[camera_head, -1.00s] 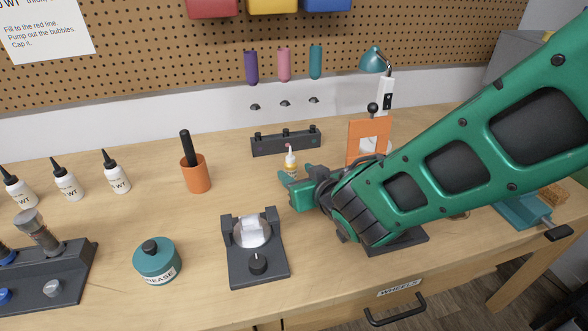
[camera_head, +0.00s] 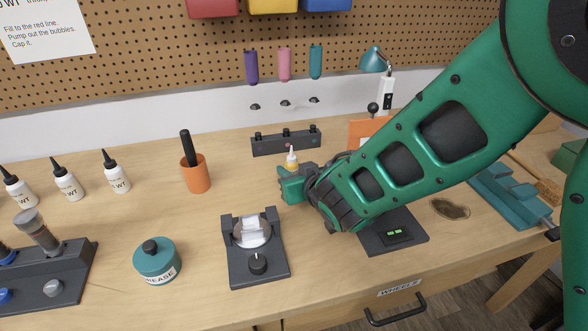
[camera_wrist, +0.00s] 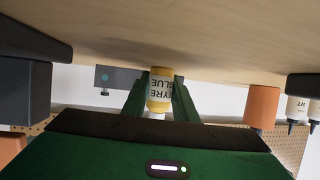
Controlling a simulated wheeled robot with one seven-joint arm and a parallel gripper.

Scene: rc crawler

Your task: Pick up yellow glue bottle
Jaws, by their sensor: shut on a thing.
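The yellow glue bottle (camera_wrist: 160,92) has a white label reading "TYRE GLUE". In the wrist view it appears upside down between the two green fingers of my gripper (camera_wrist: 160,105), which are shut on it. In the head view only the top of the bottle (camera_head: 291,155) shows, with its white cap and pink tip; it looks upright. My gripper (camera_head: 291,178) hides its lower part there. I cannot tell whether the bottle touches the table.
A dark rack (camera_head: 286,141) stands close behind the bottle. An orange cup (camera_head: 195,174) with a black handle is to the left. A dark fixture (camera_head: 258,268) and a grease tin (camera_head: 157,262) are in front. An orange stand (camera_head: 362,130) is partly hidden behind my arm.

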